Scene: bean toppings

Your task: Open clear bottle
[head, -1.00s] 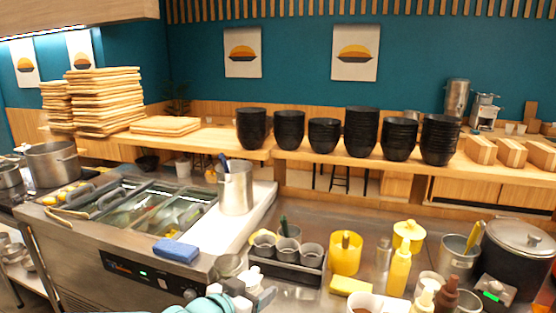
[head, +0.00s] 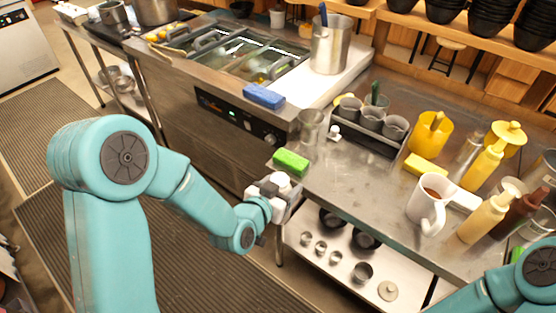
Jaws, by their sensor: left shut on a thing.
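A clear, see-through container (head: 310,128) stands near the left end of the steel counter, beside the dark cup rack. It looks upright and open-topped, but its rim is hard to make out. A tall clear bottle (head: 466,152) stands farther right among the sauce bottles, partly hidden. My left gripper (head: 282,186) is at the counter's left front edge, in front of the green sponge and apart from both clear things. It is shut on a small rounded white thing (head: 281,180), perhaps a cap. My right arm shows at the lower right, its gripper out of view.
A green sponge (head: 291,162) lies at the counter's corner. A small white piece (head: 333,133) sits by the clear container. A white mug (head: 428,207), yellow jug (head: 429,134) and sauce bottles crowd the right. The counter's front middle is clear.

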